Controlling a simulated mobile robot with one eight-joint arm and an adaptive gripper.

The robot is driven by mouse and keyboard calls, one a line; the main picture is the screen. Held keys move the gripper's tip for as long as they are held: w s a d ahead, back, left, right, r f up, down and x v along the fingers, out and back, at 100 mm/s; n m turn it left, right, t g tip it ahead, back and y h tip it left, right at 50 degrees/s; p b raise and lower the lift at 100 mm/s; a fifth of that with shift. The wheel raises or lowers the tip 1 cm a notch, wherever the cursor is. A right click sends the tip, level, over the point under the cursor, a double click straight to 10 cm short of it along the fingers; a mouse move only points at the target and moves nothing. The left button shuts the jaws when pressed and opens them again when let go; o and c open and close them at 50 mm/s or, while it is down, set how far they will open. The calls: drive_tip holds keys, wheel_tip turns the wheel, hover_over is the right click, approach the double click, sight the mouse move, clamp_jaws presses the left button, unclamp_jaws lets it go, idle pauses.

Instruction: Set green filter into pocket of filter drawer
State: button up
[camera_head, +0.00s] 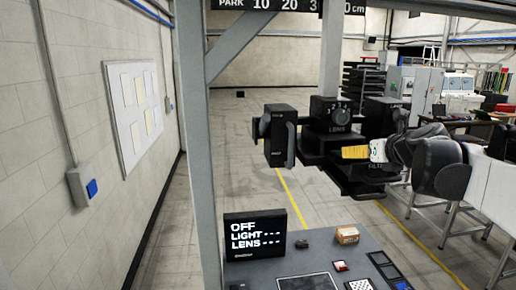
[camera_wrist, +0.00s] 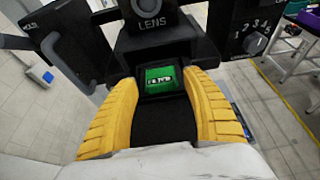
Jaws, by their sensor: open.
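The green filter (camera_wrist: 160,80) is a small green square piece with a pale label. In the wrist view it lies in a black frame at the far end of the black filter drawer (camera_wrist: 163,122), below the part marked LENS. It looks seated there, but I cannot tell how deep. My gripper (camera_wrist: 161,88) is open, its yellow fingers on either side of the filter, with small gaps. In the head view my gripper (camera_head: 352,152) is at the drawer front marked FILT (camera_head: 374,168), and the filter is hidden.
A grey post (camera_head: 197,130) rises nearer.

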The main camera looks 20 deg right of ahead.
drive_tip(key=b+v, duration=0.1)
drive_tip(key=v, duration=0.9)
idle(0.7)
